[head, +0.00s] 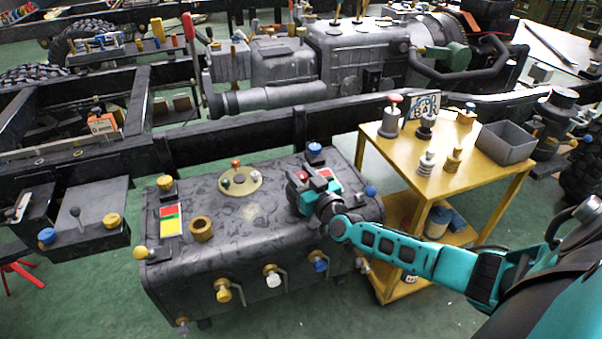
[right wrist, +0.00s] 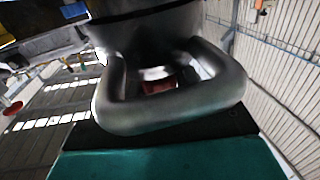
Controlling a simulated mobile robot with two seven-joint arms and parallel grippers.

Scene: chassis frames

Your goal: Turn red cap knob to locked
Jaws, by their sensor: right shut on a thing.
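The red cap knob (head: 302,176) is on top of the dark grey tank, toward its right side, and is mostly hidden by my right gripper (head: 308,190). My right gripper is shut on it from above the tank. A red and green label plate (head: 331,176) lies beside the gripper, partly covered by it. In the right wrist view a small patch of red (right wrist: 158,87) shows inside the dark loop of the gripper. The knob's pointing direction cannot be made out. My left gripper is not in view.
The tank (head: 262,218) also bears a round plate (head: 240,181) with small knobs, a brass ring (head: 201,229), a blue cap (head: 315,149) and several front valves. A yellow cart (head: 389,155) with knobs and a grey bin (head: 505,143) stands at right. The chassis frame runs behind.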

